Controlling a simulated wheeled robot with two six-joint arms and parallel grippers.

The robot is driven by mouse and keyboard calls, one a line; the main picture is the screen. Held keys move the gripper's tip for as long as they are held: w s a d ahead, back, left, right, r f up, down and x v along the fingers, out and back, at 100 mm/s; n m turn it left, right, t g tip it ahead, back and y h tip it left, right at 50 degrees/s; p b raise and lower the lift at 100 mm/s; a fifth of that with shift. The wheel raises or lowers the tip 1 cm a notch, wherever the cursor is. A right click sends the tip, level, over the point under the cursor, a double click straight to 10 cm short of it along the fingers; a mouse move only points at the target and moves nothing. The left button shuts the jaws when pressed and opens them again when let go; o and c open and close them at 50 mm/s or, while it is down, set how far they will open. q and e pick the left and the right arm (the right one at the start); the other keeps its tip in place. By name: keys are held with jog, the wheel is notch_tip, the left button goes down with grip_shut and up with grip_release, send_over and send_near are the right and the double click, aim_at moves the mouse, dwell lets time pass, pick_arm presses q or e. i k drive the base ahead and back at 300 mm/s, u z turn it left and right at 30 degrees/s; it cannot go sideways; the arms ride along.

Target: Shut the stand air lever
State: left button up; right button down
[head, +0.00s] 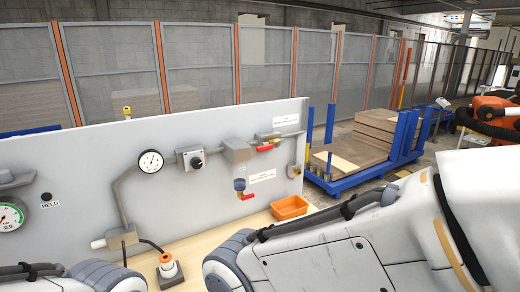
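A grey upright panel (80,165) carries the pipework. Two red levers are on its right part. The upper red lever (266,148) lies roughly along a short horizontal pipe, below a white label (286,120). The lower red lever (248,196) sticks out to the right of a blue-topped valve (239,185), beside another white label (262,176). The label text is too small to read, so I cannot tell which is the stand air lever. Parts of my white arms show along the bottom and right. Neither gripper is in view.
A round gauge (151,161) and a grey box with a black knob (196,162) sit left of the levers. An orange bin (289,207) and an orange-and-white item (167,266) stand on the wooden bench (205,240). Behind is a blue cart (345,183) with stacked boards.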

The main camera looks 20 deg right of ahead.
aim_at(271, 146)
jog(key=k, duration=1.3)
jog(key=z, duration=0.5)
jog(key=i, duration=0.5)
jog(key=z, duration=0.65)
jog(key=i, duration=0.8)
jog(key=u, duration=0.8)
jog(key=i, duration=0.6)
jog(key=u, duration=0.7)
